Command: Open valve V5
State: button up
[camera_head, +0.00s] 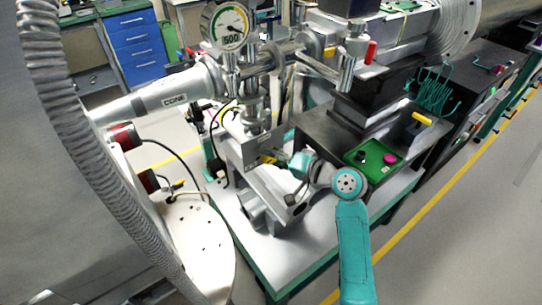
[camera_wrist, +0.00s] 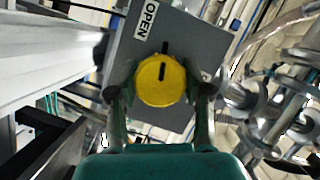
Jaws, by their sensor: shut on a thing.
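A round yellow knob (camera_wrist: 160,82) with a black line on its face sits on a grey plate (camera_wrist: 203,50). In the head view my gripper (camera_head: 283,163) is at the small grey plate (camera_head: 262,148), and the knob is mostly hidden. No V5 marking is readable.
A pressure gauge (camera_head: 229,27) and steel pipework stand above and behind the plate. A blue drawer cabinet (camera_head: 135,45) is at the back left. Open floor lies at the right.

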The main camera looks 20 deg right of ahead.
jog(key=shift+a+n+h, duration=0.1)
jog(key=shift+n+h, duration=0.6)
jog(key=shift+n, duration=0.6)
jog(key=shift+f, duration=0.1)
jog(key=o, duration=1.2)
jog(key=shift+c, duration=0.2)
jog(key=shift+s, duration=0.1)
jog(key=v, duration=1.2)
jog(key=shift+r, duration=0.3)
jog(key=shift+f, duration=0.1)
